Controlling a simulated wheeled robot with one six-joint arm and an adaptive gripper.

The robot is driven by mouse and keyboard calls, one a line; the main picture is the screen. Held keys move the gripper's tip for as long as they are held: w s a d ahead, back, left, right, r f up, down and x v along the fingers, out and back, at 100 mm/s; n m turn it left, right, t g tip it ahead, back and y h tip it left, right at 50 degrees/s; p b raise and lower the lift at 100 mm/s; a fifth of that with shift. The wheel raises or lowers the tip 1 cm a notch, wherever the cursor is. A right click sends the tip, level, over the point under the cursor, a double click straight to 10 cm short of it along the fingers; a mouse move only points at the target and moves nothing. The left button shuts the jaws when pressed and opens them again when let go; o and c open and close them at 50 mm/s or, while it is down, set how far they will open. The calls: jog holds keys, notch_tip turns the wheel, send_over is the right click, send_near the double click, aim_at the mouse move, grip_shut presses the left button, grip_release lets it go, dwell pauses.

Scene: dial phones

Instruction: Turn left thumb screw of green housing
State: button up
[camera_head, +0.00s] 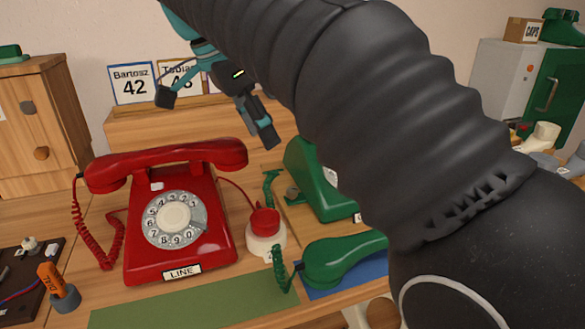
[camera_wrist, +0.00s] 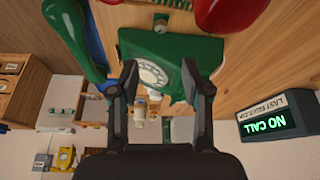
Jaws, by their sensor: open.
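The green housing (camera_head: 313,182) stands on the wooden desk, partly hidden behind my arm in the head view. A small brownish thumb screw (camera_head: 292,193) shows on its left side. In the wrist view the green housing (camera_wrist: 150,42) with its pale dial lies beyond my fingertips, and a small greyish knob (camera_wrist: 160,23) sits at its edge; I cannot tell if it is the same screw. My gripper (camera_head: 215,116) is open and empty, raised above and behind the red phone, left of the housing. Its spread fingers (camera_wrist: 160,72) frame part of the housing in the wrist view.
A red phone (camera_head: 180,215) stands left of the housing. A red-topped white button (camera_head: 265,230) is between them. A green handset (camera_head: 340,260) lies in front on a blue mat (camera_head: 362,279). A green mat (camera_head: 190,308) is bare. A NO CALL sign (camera_wrist: 268,117) shows in the wrist view.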

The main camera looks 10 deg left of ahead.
aim_at(291, 189)
jog(key=x, duration=1.3)
jog(key=shift+w+f, duration=0.15)
jog(key=shift+f, duration=0.1)
grip_shut()
